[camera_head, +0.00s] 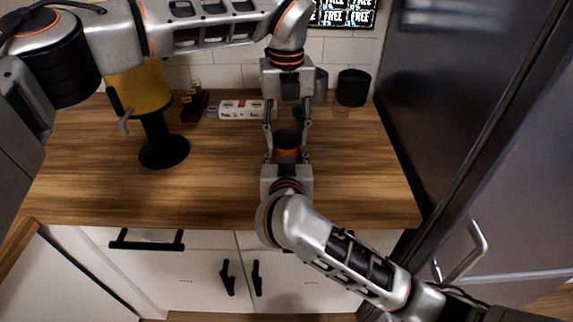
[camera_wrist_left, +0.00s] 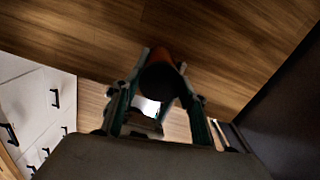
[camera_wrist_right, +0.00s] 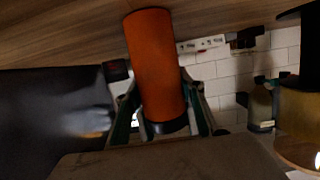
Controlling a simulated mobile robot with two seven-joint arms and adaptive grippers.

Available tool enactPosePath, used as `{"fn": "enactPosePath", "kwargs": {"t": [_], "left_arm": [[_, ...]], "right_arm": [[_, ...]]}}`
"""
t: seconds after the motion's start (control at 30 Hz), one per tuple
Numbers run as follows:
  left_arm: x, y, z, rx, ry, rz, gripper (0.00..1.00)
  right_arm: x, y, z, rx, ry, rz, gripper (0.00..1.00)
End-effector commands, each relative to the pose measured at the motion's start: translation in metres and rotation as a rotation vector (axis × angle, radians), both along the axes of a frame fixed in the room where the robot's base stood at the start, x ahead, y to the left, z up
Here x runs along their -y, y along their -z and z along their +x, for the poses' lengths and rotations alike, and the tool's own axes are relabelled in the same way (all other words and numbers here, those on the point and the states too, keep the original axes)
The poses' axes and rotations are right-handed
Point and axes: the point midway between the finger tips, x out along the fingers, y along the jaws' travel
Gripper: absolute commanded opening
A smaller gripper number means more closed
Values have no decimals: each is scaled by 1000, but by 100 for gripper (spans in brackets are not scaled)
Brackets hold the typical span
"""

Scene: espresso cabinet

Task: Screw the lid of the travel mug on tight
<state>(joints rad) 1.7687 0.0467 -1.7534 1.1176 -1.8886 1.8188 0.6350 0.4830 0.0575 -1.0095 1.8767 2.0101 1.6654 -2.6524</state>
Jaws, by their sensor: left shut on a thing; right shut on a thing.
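The travel mug (camera_head: 287,155) has an orange body and stands on the wooden counter. Its black lid (camera_head: 287,136) is on top. My left gripper (camera_head: 287,126) reaches in from behind with its fingers on both sides of the lid, shut on it. The left wrist view shows the lid (camera_wrist_left: 160,83) between the fingers. My right gripper (camera_head: 287,157) comes from the front and is shut around the orange body. The right wrist view, which is upside down, shows the body (camera_wrist_right: 155,60) and a black part near the fingers. The fingers partly hide the contact with the lid.
A yellow appliance on a black stand (camera_head: 163,150) is at the left. A black canister (camera_head: 353,87) is at the back right. A dark fridge (camera_head: 455,100) bounds the right side. The front counter is clear.

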Motion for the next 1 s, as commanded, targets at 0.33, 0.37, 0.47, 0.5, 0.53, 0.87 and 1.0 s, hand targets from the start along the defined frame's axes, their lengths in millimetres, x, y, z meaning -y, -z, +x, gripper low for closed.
{"fn": "enactPosePath", "kwargs": {"t": [0.33,0.37,0.47,0.5,0.53,0.87,1.0], "left_arm": [[1,1,-1,0,465,1,17],[1,1,-1,0,464,1,17],[1,1,-1,-1,463,-1,17],[1,1,-1,-1,462,-1,17],[1,1,-1,-1,462,-1,17],[1,1,-1,-1,460,-2,17],[1,1,-1,-2,459,-2,17]], "right_arm": [[0,1,0,-2,-2,-2,0],[0,1,0,-2,-2,-2,0],[0,1,0,-2,-2,-2,0],[0,1,0,-2,-1,-1,0],[0,1,0,-2,-1,-1,0],[0,1,0,-2,-1,-1,0],[-1,1,0,-2,-1,-1,0]]}}
